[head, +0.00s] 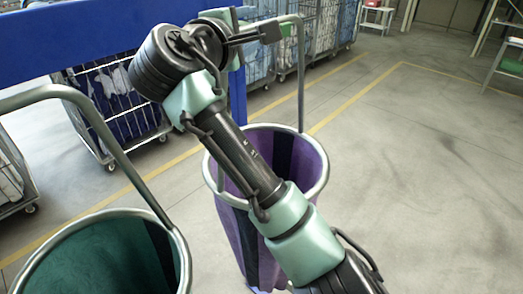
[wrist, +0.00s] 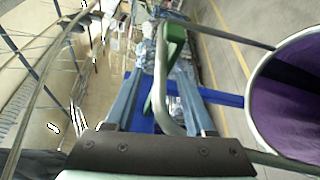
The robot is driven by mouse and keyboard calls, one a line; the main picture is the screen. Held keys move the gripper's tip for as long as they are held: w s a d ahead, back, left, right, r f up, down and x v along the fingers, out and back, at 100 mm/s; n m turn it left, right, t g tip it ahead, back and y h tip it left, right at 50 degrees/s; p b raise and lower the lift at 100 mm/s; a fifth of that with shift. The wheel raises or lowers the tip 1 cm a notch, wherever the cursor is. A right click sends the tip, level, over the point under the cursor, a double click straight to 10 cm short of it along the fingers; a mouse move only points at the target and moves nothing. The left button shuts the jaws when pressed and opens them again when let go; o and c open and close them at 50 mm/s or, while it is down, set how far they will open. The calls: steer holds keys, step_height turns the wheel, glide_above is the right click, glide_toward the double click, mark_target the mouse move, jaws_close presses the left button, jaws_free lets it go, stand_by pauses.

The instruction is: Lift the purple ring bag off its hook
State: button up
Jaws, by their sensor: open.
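The purple ring bag (head: 238,232) hangs in the middle of the head view, purple with dark stripes under a grey metal ring. Its grey tube handle (head: 301,80) rises from the ring and bends left at the top, behind my gripper (head: 258,36). In the wrist view, the bag (wrist: 290,112) is at the right. My open gripper (wrist: 160,75) has the handle tube (wrist: 163,88) between its two fingers; I cannot tell whether they touch it. A green piece, probably the hook (wrist: 174,42), shows by the tube. My arm covers part of the bag.
A green ring bag (head: 95,262) hangs at the lower left, with its own tube handle (head: 85,105). A blue beam (head: 100,38) crosses the upper left. Wire carts (head: 118,98) stand behind. The floor at the right (head: 430,170) is clear.

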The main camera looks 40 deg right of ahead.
jaws_close()
stand_by(1.4)
steer(key=shift+r, duration=0.1)
